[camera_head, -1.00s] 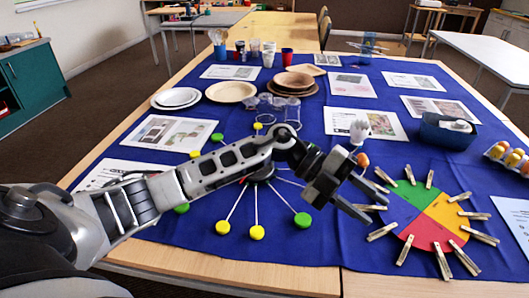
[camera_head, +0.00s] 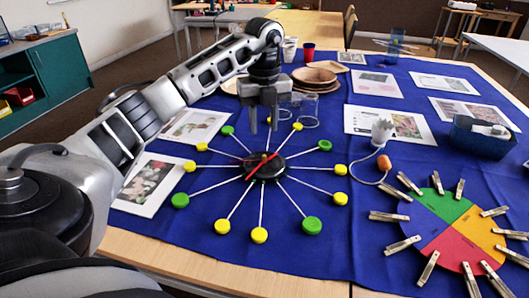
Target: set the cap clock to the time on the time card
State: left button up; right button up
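The cap clock has a black hub (camera_head: 270,172) with thin white spokes ending in yellow and green caps, such as a green cap (camera_head: 312,225) and a yellow cap (camera_head: 259,235). A red hand (camera_head: 258,170) lies slanted across the hub. My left gripper (camera_head: 264,128) points down just beyond the hub, over the far spokes. Its two fingers are apart with nothing between them. It hides part of the clock's far side. Several printed sheets lie around; I cannot tell which is the time card. My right gripper is out of view.
A coloured disc (camera_head: 455,222) ringed with clothespins lies at the right. A white brush-like item (camera_head: 381,132) and a dark blue bin (camera_head: 482,138) stand behind it. Brown plates (camera_head: 315,76) and clear cups are at the back. Blue cloth in front of the clock is clear.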

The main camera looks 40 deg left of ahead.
aim_at(264, 157)
pick_arm(q)
notch_tip(264, 157, down, 8)
jog(key=shift+b, duration=0.35)
jog(key=shift+c, duration=0.3)
grip_shut()
